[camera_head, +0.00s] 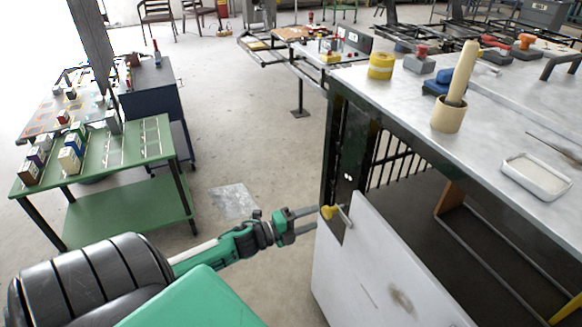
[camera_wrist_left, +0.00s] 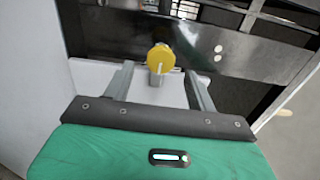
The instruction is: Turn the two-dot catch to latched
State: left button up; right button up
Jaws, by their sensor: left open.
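The yellow catch knob (camera_head: 328,212) sits at the upper left corner of the white panel, below the workbench's dark post. In the left wrist view the round yellow knob (camera_wrist_left: 161,57) stands on a short grey stem. Two pale dots (camera_wrist_left: 218,53) show on the dark metal plate to its right. My left gripper (camera_head: 309,219) reaches in from the left and is open. In the left wrist view its fingers (camera_wrist_left: 160,76) are on either side of the knob and stem, with gaps on both sides. My right gripper is not seen.
The white panel (camera_head: 375,275) and the dark post (camera_head: 345,150) stand close to my gripper. The workbench top (camera_head: 490,125) above holds a pestle in a mortar (camera_head: 447,118), a tray (camera_head: 535,177) and other items. Open floor lies left of the bench, before a green table (camera_head: 130,148).

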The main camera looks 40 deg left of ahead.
pick_arm(q)
jog(key=v, duration=0.5)
jog(key=shift+s+a, duration=0.15)
jog(key=shift+s, duration=0.2)
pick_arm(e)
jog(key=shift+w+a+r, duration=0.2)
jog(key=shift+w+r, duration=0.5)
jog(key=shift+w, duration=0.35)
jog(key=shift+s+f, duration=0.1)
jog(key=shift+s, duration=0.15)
